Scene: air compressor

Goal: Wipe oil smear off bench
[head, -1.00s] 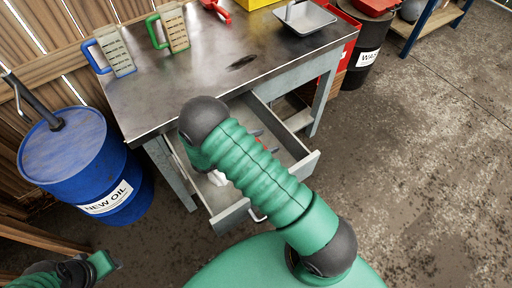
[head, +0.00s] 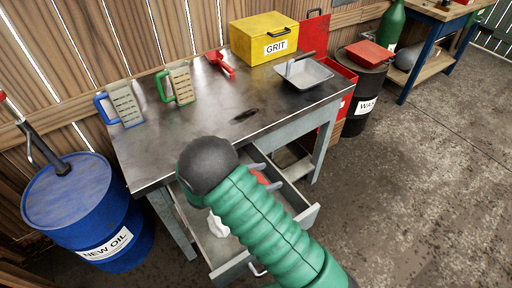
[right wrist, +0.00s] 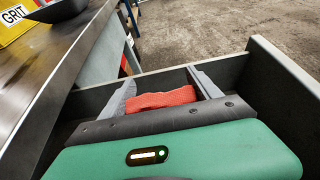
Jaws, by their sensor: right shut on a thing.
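A dark oil smear (head: 245,115) lies on the grey metal bench top (head: 190,135), towards its front edge. The bench's drawer (head: 302,220) is pulled open. My right gripper (head: 262,172) is down in the drawer, partly hidden behind my own arm in the head view. In the right wrist view its two grey fingers (right wrist: 165,92) are shut on a red cloth (right wrist: 162,99), which lies between them. A bit of the red cloth also shows in the head view (head: 261,178). My left gripper is out of view.
A white crumpled item (head: 217,226) lies in the drawer. A blue oil drum (head: 75,205) stands left.

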